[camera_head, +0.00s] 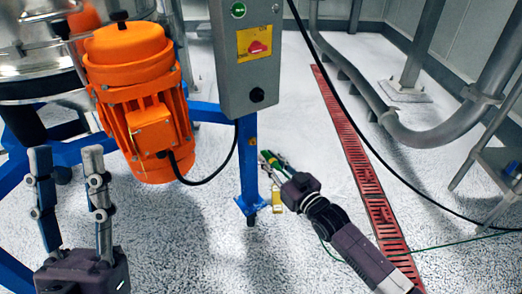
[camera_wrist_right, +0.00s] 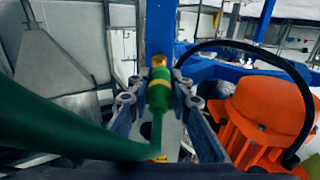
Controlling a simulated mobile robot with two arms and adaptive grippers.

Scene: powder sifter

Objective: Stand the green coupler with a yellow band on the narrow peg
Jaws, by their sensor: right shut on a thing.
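The green coupler with a yellow band (camera_wrist_right: 158,92) is between the fingers of my right gripper (camera_wrist_right: 158,100), which is shut on it. In the head view the right gripper (camera_head: 272,166) is beside the blue post, with a bit of the green coupler (camera_head: 267,157) showing at its tips. A brass-yellow piece (camera_wrist_right: 159,61) shows just beyond the coupler; I cannot tell whether it is part of it. I cannot make out the narrow peg. My left gripper (camera_head: 66,156) is open and empty, its two fingers upright and apart.
A blue post (camera_head: 247,165) stands under the grey control box (camera_head: 246,60). The orange motor (camera_head: 143,100) is left of it, with a black cable looping between. A yellow piece (camera_head: 277,197) shows below the right gripper. A red floor grate (camera_head: 352,150) crosses the clear speckled floor.

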